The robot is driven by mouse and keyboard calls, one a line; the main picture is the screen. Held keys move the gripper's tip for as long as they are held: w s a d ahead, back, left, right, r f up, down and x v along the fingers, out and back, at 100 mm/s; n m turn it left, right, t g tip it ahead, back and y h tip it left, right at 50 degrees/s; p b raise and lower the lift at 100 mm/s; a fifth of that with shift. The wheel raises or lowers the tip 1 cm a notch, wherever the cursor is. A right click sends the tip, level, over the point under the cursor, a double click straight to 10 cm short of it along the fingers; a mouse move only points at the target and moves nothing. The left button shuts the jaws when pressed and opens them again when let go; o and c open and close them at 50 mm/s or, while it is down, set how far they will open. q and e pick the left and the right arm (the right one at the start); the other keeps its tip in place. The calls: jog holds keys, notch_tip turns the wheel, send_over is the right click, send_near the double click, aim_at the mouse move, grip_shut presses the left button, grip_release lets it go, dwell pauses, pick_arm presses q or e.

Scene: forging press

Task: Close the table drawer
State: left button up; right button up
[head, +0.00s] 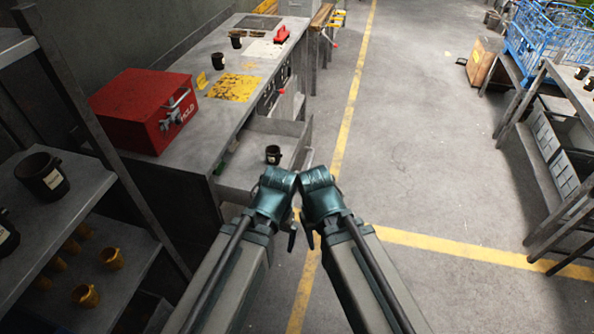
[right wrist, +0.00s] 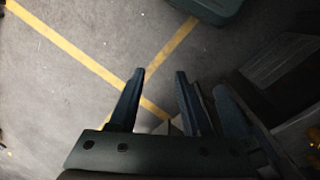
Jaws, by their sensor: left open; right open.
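The grey table drawer (head: 240,171) is pulled out from the side of the long metal table (head: 180,148) in the head view. A dark mug (head: 273,154) stands inside it. My left gripper (head: 292,236) and right gripper (head: 309,236) are close together, below the drawer in the picture and largely hidden by my arms. Neither is seen to touch the drawer. In the right wrist view the right gripper's fingers (right wrist: 160,75) are apart with nothing between them. Another dark finger is close beside them.
A shelf with mugs (head: 43,177) is at the left. A workbench (head: 570,105) and blue wire basket (head: 545,40) are at the right. The floor (head: 430,150) between is clear.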

jog(key=w+f+y+b, duration=0.1)
jog(key=w, duration=0.2)
jog(key=w+f+m+t+y+b, duration=0.1)
jog(key=w+f+b, duration=0.1)
jog(key=w, duration=0.1)
jog(key=w+a+f+m+t+y+b, duration=0.1)
jog(key=w+b, duration=0.1)
jog(key=w, duration=0.1)
jog(key=shift+w+a+f, duration=0.1)
jog(key=shift+w+f, duration=0.1)
jog(key=shift+f, duration=0.1)
grip_shut()
jog(key=w+d+m+t+y+b, duration=0.2)
jog(key=w+m+t+y+b, duration=0.15)
jog(key=w, duration=0.75)
jog(key=w+a+f+b, duration=0.5)
jog(key=a+f+b, duration=0.2)
jog(key=shift+w+a+f+t+h+b, duration=0.15)
jog(key=shift+w+a+t+h+b, duration=0.05)
jog(key=shift+w+t+h+b, duration=0.2)
